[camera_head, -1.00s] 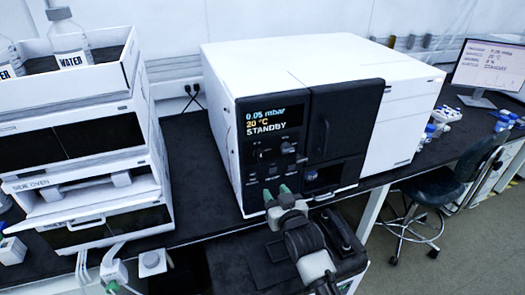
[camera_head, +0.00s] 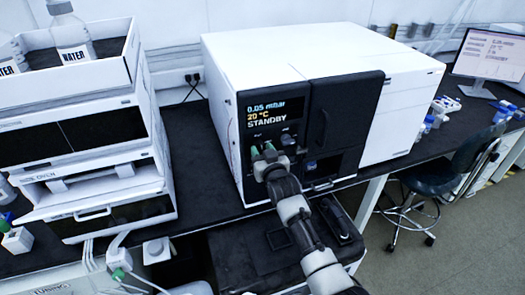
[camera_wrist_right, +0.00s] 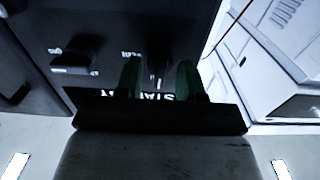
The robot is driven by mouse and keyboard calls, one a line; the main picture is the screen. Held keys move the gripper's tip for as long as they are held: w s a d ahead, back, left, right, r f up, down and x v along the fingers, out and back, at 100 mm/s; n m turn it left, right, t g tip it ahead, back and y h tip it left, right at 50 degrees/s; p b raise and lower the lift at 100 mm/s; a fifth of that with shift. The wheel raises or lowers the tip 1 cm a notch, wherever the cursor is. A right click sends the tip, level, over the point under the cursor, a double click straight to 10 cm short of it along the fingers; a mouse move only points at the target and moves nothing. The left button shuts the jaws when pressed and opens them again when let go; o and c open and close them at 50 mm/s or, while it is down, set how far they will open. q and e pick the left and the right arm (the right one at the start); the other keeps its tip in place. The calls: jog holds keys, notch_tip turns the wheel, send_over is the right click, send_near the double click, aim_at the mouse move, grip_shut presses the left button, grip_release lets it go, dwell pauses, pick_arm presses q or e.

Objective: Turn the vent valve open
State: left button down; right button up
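The dark front panel (camera_head: 263,178) of the white oven unit carries a lit display (camera_head: 270,113) reading 0.05 mbar, 20 °C, STANDBY. Below the display, one dark knob (camera_head: 286,140) shows just right of my right gripper (camera_head: 262,150). A second control seen earlier on the left is now covered by the gripper. In the right wrist view the panel is upside down, with a dark knob (camera_wrist_right: 75,60) left of the green fingers (camera_wrist_right: 161,77). A small blurred label lies near the fingertips. The fingers are apart; I cannot tell whether they touch a control. My left gripper is not in view.
A stack of white units (camera_head: 90,165) with water bottles (camera_head: 70,35) on top stands on the left. The dark bench (camera_head: 195,195) is clear between it and the oven unit. A chair (camera_head: 435,180) and a monitor (camera_head: 490,62) are at the right.

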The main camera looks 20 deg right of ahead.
jog(key=shift+c, duration=0.3)
grip_shut()
jog(key=shift+m, duration=0.3)
jog(key=m, duration=0.3)
jog(key=shift+m, duration=0.4)
jog(key=m, duration=0.4)
jog(key=shift+m, duration=0.3)
jog(key=m, duration=0.4)
jog(key=shift+m, duration=2.4)
